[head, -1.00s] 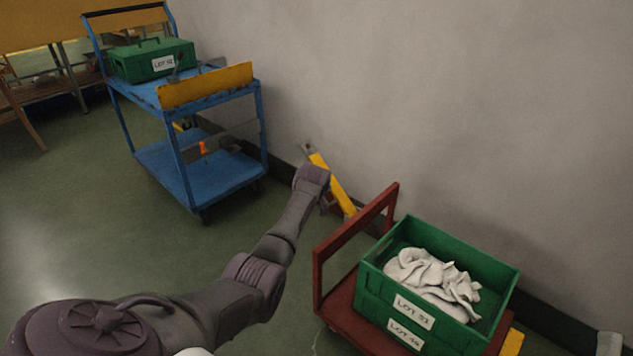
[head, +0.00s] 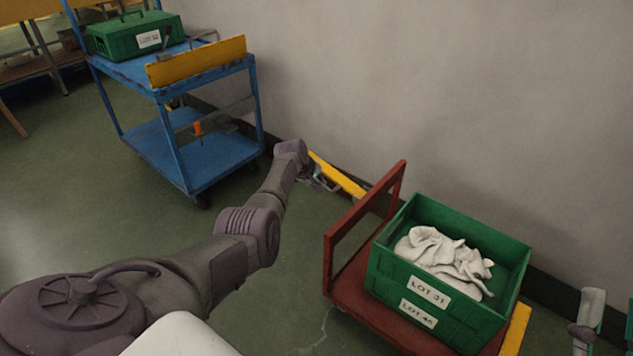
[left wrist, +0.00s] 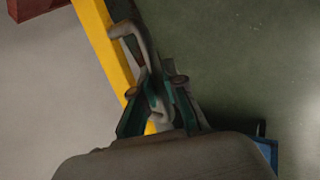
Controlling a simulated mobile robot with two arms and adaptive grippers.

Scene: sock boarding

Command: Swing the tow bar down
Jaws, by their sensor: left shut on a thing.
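The yellow tow bar (head: 340,176) slants from the front of the red cart (head: 345,268) towards the blue trolley, low along the wall. My left gripper (head: 322,182) is at the bar's far end, partly hidden by my wrist. In the left wrist view the tow bar (left wrist: 98,35) runs beside the fingers, and its bent grey handle (left wrist: 137,38) passes between them. The left gripper (left wrist: 158,108) is shut on this handle. My right gripper (head: 608,308) is at the right edge, partly cut off, its fingers apart and empty.
Green crates (head: 385,268) are stacked on the red cart, the top one holding white socks (head: 440,255). A blue trolley (head: 178,160) with a green box (head: 125,38) stands at left. The wall is close behind the bar. Floor in front of the cart is clear.

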